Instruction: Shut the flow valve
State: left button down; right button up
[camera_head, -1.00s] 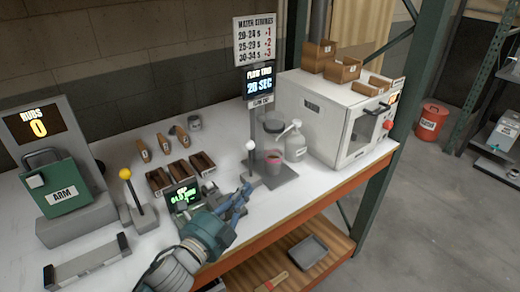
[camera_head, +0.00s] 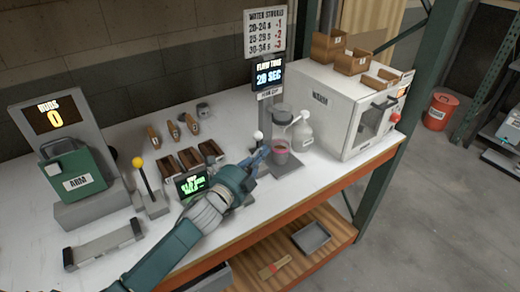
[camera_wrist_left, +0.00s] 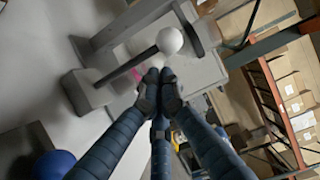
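The flow valve appears to be the lever with a white ball knob (camera_head: 258,135) at the flow cup stand. In the left wrist view the white ball (camera_wrist_left: 169,40) sits on a dark rod rising from a grey base (camera_wrist_left: 88,92). My left gripper (camera_head: 260,158) is just below the knob in the head view and hides the lower lever. In the left wrist view the left gripper's (camera_wrist_left: 160,85) fingertips are together, with nothing visible between them. They appear close to the ball, with a gap in the picture. My right gripper is not in view.
A cup (camera_head: 280,154) with pinkish-red content stands beside the gripper, near a white bottle (camera_head: 302,132). The display (camera_head: 268,75) reads 20 SEC.

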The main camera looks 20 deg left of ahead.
pick_arm(q)
jog(key=w+a+n+p, duration=0.1)
jog(key=p, duration=0.1)
jog(key=w+a+n+g+p, duration=0.1)
jog(key=a+p, duration=0.1)
jog(key=shift+w+r+p, duration=0.2)
jog(key=shift+r+p, duration=0.15)
jog(key=shift+r, duration=0.05)
jog(key=shift+w+a, duration=0.2)
jog(key=shift+a, duration=0.05)
jog(key=shift+w+a+f, duration=0.1)
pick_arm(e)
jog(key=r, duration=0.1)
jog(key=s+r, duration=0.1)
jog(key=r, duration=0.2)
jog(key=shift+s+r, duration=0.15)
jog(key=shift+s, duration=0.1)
